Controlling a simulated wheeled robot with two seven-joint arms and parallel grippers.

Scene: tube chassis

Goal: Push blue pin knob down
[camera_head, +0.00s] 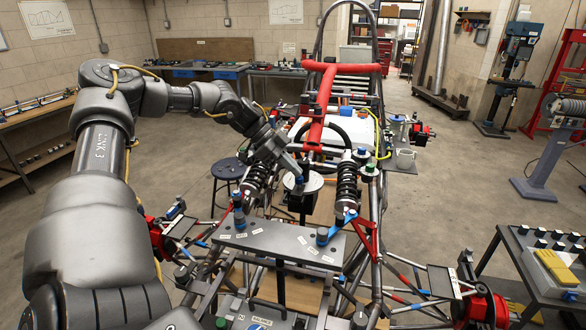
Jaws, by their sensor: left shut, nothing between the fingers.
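My left arm comes in from the left and reaches over the chassis. Its gripper (296,173) is shut and empty, tip pointing down and right. A grey plate (275,240) with white labels lies across the chassis nearer to me. A blue-topped pin (238,197) stands upright at its left end. Another blue knob (322,232) sits at its right end, beside a blue lever (341,224). Which of these is the pin knob is unclear. My right gripper is out of view.
Black coil-over springs (347,187) stand on both sides of the gripper's area. A red padded bar (321,105) and tube frame rise behind it. A trolley (545,260) with a yellow item stands at right. Open floor lies on both sides.

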